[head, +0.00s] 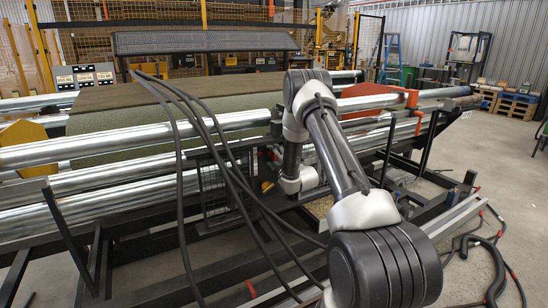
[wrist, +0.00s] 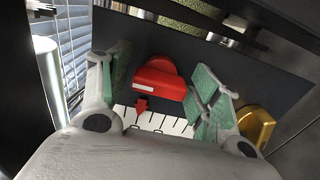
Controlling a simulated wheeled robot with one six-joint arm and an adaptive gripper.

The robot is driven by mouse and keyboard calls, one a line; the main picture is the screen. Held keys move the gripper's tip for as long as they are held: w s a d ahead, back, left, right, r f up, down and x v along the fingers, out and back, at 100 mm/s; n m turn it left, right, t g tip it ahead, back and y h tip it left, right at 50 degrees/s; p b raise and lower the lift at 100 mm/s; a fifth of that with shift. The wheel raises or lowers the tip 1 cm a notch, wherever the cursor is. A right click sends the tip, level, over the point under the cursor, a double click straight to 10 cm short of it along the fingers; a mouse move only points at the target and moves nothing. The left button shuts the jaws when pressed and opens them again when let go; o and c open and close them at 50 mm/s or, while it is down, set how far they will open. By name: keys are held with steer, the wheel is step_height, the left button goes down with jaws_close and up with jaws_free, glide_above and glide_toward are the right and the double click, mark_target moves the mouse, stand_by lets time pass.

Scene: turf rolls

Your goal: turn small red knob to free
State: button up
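The small red knob (wrist: 158,85) sits on a dark panel (wrist: 215,55) in the middle of the wrist view. A red pointer (wrist: 142,106) at its lower edge lies over a white scale plate (wrist: 160,122) with black tick marks; no readable label shows. My gripper (wrist: 162,76) is open, with green-padded fingers on either side of the knob. Gaps show between the pads and the knob, so it is not gripped. In the head view my arm hides the knob and the fingers.
A brass-coloured knob (wrist: 257,125) sits right of the red knob, close to my right finger. A shiny metal cylinder (wrist: 48,75) and wire mesh stand at the left. In the head view, long metal rollers (head: 130,143) and dark hoses (head: 185,150) surround the arm.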

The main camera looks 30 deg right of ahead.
steer(key=c, duration=0.7)
steer(key=shift+m, duration=0.3)
steer(key=m, duration=0.3)
steer(key=shift+m, duration=0.4)
steer(key=m, duration=0.9)
steer(key=shift+f, duration=0.1)
steer(key=shift+m, duration=2.3)
